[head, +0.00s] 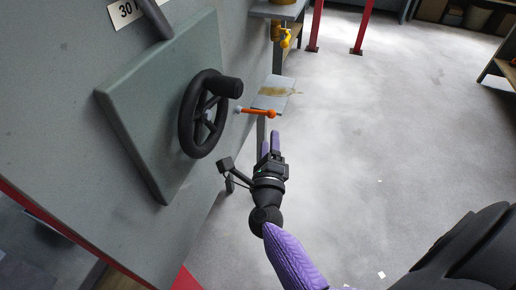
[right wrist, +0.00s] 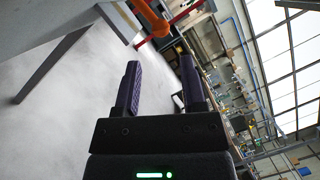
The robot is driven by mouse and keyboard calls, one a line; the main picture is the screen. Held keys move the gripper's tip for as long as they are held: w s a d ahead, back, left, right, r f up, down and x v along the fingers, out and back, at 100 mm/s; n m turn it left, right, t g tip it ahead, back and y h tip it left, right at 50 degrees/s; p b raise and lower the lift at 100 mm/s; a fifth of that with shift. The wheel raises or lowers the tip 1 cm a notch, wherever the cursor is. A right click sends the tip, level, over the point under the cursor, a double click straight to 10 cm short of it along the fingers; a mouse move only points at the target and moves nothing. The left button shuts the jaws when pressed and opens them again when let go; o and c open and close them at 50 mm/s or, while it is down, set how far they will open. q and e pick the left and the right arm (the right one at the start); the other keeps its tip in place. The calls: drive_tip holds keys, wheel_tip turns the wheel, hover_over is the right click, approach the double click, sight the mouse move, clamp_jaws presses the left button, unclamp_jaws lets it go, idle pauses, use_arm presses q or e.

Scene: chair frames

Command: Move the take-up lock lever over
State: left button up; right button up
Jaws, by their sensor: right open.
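The take-up lock lever (head: 258,112) is an orange bar with a pale end at the left and a rounded orange knob at the right, beside the black handwheel (head: 205,113) on the grey-green panel. My right gripper (head: 270,140) is just below the lever in the head view, with its purple fingers pointing up at it. The fingers are open and empty and do not appear to touch the lever. In the right wrist view the open fingers (right wrist: 160,68) point toward orange parts of the lever (right wrist: 148,16) at the top edge, partly cut off. My left gripper is not in view.
A small stained plate (head: 275,92) stands out behind the lever. A yellow fitting (head: 283,37) and red posts (head: 363,27) are further back. The grey floor to the right (head: 400,130) is mostly clear. The machine wall with the panel (head: 135,90) bounds the left.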

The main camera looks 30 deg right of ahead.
sight(271, 118)
drive_tip(key=b+x, duration=0.1)
drive_tip(key=x, duration=0.7)
drive_tip(key=shift+s, duration=0.1)
drive_tip(key=c, duration=0.7)
drive_tip(key=shift+f+b, duration=1.2)
drive_tip(key=shift+f, duration=0.05)
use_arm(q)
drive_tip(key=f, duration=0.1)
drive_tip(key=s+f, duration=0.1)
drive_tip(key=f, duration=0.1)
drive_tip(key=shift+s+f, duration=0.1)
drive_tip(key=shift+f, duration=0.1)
use_arm(e)
drive_tip(key=shift+f, duration=0.15)
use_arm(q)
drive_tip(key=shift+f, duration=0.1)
use_arm(e)
drive_tip(key=shift+f, duration=0.1)
